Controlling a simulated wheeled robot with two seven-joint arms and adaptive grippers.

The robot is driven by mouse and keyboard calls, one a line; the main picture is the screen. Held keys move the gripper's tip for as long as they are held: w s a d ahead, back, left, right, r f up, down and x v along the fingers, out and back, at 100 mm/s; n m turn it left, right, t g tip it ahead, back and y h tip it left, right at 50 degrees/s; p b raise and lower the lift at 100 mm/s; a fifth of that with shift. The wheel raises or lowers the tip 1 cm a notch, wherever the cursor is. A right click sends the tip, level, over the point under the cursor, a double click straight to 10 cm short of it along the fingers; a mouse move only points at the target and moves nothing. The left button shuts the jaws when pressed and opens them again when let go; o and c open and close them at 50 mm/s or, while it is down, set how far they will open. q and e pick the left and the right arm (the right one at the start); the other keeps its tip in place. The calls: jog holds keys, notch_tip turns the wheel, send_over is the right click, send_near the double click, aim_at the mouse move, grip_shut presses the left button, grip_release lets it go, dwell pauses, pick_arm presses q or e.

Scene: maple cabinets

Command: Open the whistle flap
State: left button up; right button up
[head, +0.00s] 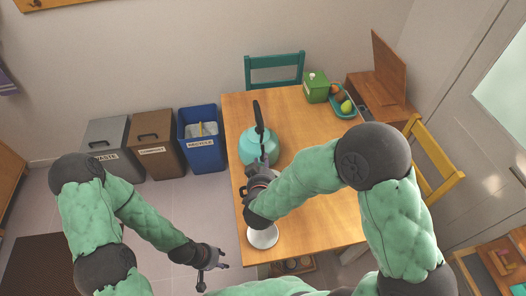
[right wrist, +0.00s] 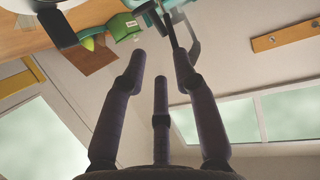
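A teal kettle (head: 250,148) with a tall black handle (head: 258,115) stands on the wooden table (head: 310,225). My right gripper (head: 263,163) is in front of the kettle's near side and overlaps it in the head view. In the right wrist view, the right gripper's fingers (right wrist: 160,70) are spread with nothing between them. Parts of the kettle show at the top edge beyond the fingertips, but I cannot tell whether they touch. The spout and whistle flap cannot be made out clearly. My left gripper (head: 212,275) hangs open and empty left of the table.
A white round object (head: 263,238) sits on the table under my right forearm. A green box (head: 316,87), a teal fruit tray (head: 337,113) and an open wooden box (head: 378,100) are at the back right. Bins, including a blue one (head: 201,160), stand left of the table.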

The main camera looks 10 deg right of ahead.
aim_at(263, 152)
jog(key=b+x, duration=0.2)
jog(key=x, duration=0.7)
jog(key=shift+d+f, duration=0.1)
grip_shut()
